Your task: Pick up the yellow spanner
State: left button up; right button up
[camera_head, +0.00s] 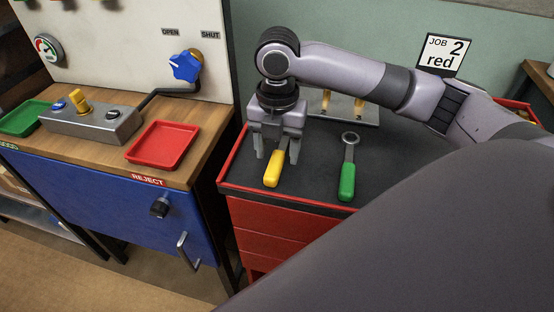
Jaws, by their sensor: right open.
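The yellow spanner (272,170) lies on the dark top of the red tool cabinet (307,190). Its yellow handle shows, and its metal head is hidden behind my right gripper. My right gripper (277,157) points down over the spanner, with its two fingers apart on either side of it. I cannot tell whether the fingers touch it. A green-handled spanner (347,180) lies to the right on the same top, apart from my gripper. My left gripper is not in view.
A wooden workbench (205,150) stands to the left, with a red tray (161,146), a green tray (24,117) and a grey control box (90,122). A rack (345,107) with yellow-handled tools stands behind. A "JOB 2 red" sign (444,54) is at the back.

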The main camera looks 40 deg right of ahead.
jog(key=shift+f, duration=0.5)
grip_shut()
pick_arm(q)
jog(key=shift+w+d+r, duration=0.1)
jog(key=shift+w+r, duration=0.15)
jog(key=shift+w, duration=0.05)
pick_arm(e)
jog(key=shift+r, duration=0.55)
notch_tip(320, 180, up, 10)
jog(key=p, duration=0.2)
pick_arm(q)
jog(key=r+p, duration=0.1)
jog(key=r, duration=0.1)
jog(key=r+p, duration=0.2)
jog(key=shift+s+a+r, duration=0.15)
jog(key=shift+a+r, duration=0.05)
pick_arm(e)
notch_tip(320, 180, up, 9)
send_over(277, 154)
jog(key=shift+s, duration=0.1)
